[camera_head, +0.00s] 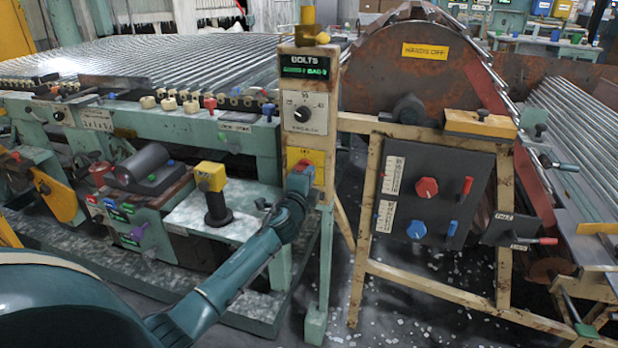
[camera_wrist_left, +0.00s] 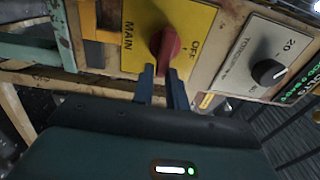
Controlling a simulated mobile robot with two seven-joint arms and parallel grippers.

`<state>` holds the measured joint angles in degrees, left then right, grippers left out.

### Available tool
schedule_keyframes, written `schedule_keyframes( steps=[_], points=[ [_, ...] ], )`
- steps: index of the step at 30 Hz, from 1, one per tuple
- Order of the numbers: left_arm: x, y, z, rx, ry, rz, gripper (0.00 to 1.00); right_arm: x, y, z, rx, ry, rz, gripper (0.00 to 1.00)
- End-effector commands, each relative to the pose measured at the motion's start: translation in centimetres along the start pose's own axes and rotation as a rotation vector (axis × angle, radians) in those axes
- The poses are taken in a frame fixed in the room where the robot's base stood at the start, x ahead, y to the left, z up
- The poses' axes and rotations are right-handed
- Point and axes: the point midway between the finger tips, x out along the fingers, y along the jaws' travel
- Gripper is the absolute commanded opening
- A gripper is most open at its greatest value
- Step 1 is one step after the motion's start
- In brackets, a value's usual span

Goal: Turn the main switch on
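The main switch is a red knob (camera_wrist_left: 166,46) on a yellow plate (camera_wrist_left: 198,20) marked MAIN and OFF in the left wrist view. In the head view the yellow plate (camera_head: 313,158) sits low on the cream post, and the knob is largely hidden by my gripper. My left gripper (camera_wrist_left: 161,72) is at the knob, its two fingers apart, one on each side of the handle's near end. I cannot tell whether they press on it. The left gripper (camera_head: 299,170) also shows in the head view. My right gripper is in neither view.
Above the plate are a black dial (camera_head: 302,114) and a lit BOLTS display (camera_head: 304,67). A dark panel (camera_head: 430,190) with red and blue controls stands to the right. A yellow-topped button (camera_head: 211,176) is close to my left forearm.

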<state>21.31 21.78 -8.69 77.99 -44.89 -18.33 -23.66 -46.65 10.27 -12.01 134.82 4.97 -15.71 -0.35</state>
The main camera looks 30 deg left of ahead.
Motion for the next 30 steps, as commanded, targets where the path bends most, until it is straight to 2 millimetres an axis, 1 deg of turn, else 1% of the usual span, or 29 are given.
schedule_keyframes(
  steps=[1, 6, 7, 14, 17, 20, 23, 30],
  points=[
    [0.0, 0.1, 0.0, 0.000, 0.000, 0.001, 0.19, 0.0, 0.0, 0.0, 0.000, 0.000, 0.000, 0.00],
    [0.0, 0.0, 0.0, -0.002, 0.000, 0.001, 0.33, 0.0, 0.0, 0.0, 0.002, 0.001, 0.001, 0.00],
    [0.0, 0.0, 0.0, -0.002, 0.000, 0.000, 0.35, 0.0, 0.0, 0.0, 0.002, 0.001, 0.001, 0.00],
    [-0.1, 0.0, 0.0, -0.003, 0.000, 0.000, 0.35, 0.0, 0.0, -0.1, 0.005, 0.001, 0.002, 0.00],
    [-0.6, -0.1, 0.0, -0.003, 0.001, -0.001, 0.35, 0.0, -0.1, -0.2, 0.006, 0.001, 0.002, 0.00],
    [-1.9, 0.0, 0.0, -0.003, 0.002, 0.001, 0.35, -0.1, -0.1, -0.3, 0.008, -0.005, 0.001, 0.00],
    [-3.9, 0.0, 0.0, -0.004, 0.003, 0.002, 0.35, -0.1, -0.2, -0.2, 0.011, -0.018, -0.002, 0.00],
    [-9.2, 0.1, 0.0, -0.003, 0.001, 0.003, 0.35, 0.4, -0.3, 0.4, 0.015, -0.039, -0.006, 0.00]
  ],
)
